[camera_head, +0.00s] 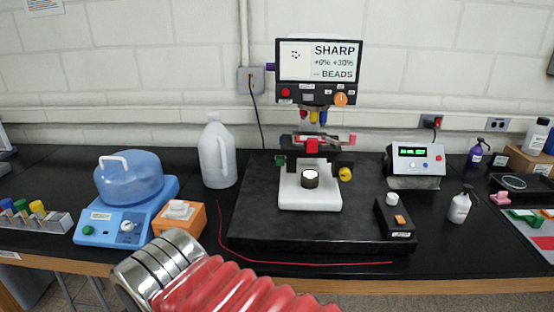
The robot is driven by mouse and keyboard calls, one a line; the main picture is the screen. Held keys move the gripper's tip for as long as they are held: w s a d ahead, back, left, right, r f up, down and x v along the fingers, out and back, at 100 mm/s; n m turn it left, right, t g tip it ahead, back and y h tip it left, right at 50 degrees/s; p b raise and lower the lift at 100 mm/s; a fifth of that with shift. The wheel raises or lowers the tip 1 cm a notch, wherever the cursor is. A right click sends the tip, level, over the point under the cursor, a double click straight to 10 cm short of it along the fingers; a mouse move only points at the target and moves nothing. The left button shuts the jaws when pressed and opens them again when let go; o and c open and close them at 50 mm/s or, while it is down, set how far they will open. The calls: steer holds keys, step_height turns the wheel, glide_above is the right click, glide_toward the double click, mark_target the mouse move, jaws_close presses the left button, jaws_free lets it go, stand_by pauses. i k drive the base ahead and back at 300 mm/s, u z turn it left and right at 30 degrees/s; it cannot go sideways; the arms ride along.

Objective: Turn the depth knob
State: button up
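A microscope-like device (310,189) stands on a black slab (262,224) in the middle of the bench. Its screen (320,61) reads "SHARP +0% +30%" and "BEADS". An orange knob (341,99) sits at the lower right of the screen panel. A yellow knob (345,174) is on the right of the stage and a green knob (280,160) on the left. No label legible here says which one is the depth knob. My arm, red and ribbed with metal bands, crosses the bottom of the view. My gripper is not visible, and nothing of mine touches the device.
A small black box (395,216) with white and orange controls stands at the slab's right. A red cord (300,262) lies along its front. A blue-domed unit (130,180), orange box (180,217) and white jug (217,155) are left. A display box (416,160) and spray bottle (460,205) are right.

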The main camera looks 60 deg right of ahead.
mark_target(280, 160)
steer(key=u, duration=0.05)
steer(key=i, duration=1)
steer(key=z, duration=0.05)
